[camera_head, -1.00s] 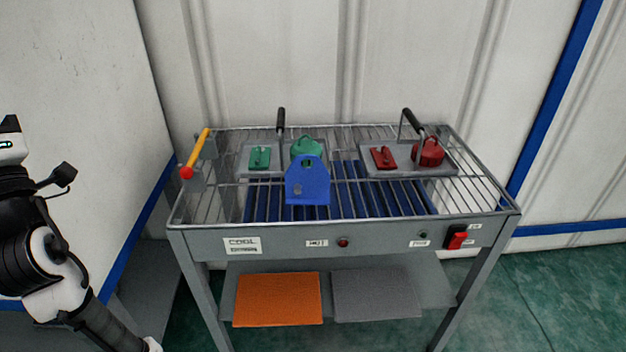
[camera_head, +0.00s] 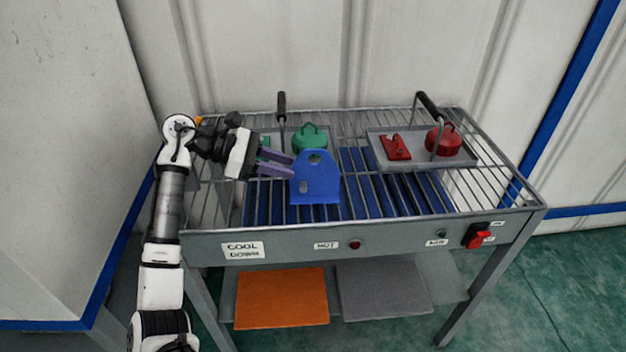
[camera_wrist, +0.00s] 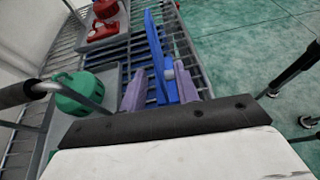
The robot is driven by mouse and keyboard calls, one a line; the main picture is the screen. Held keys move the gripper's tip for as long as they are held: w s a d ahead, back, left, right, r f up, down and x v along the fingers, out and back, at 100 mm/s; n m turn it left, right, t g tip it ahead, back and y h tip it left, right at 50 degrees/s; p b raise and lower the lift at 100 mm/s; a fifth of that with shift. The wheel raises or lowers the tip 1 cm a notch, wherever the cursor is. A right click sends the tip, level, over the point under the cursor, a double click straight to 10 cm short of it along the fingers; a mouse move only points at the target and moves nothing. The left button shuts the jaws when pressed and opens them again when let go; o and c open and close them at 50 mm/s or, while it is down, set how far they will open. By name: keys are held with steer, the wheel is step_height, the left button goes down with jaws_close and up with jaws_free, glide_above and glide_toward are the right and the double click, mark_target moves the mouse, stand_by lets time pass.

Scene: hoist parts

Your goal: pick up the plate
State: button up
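The blue plate (camera_head: 318,182) stands upright on the wire rack of the grey table, near the middle front. It has a rounded top with a hole and a smaller grey spot low on its left side. My gripper (camera_head: 291,164) is at the plate's left edge, with its two purple fingers pointing right toward it. In the wrist view the plate (camera_wrist: 155,45) is seen nearly edge-on, between the spread fingers of the gripper (camera_wrist: 160,88). The gripper is open, and I cannot tell whether either finger touches the plate.
A green hoist part (camera_head: 310,138) on a grey tray stands close behind the plate. A second tray (camera_head: 470,160) with red parts (camera_head: 443,140) is at the right, with a black-handled upright. Orange (camera_head: 281,297) and grey (camera_head: 383,290) mats lie on the lower shelf.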

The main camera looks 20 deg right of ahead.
mark_target(314, 177)
steer(key=shift+f+p+x, duration=0.15)
steer(key=shift+p+x, duration=0.15)
steer(key=shift+x, duration=1.1)
steer(key=shift+f+p+x, duration=0.15)
steer(key=shift+p+x, duration=0.1)
steer(key=shift+x, duration=1.1)
steer(key=shift+w+a, duration=0.15)
jaws_close()
steer(key=shift+r, duration=0.1)
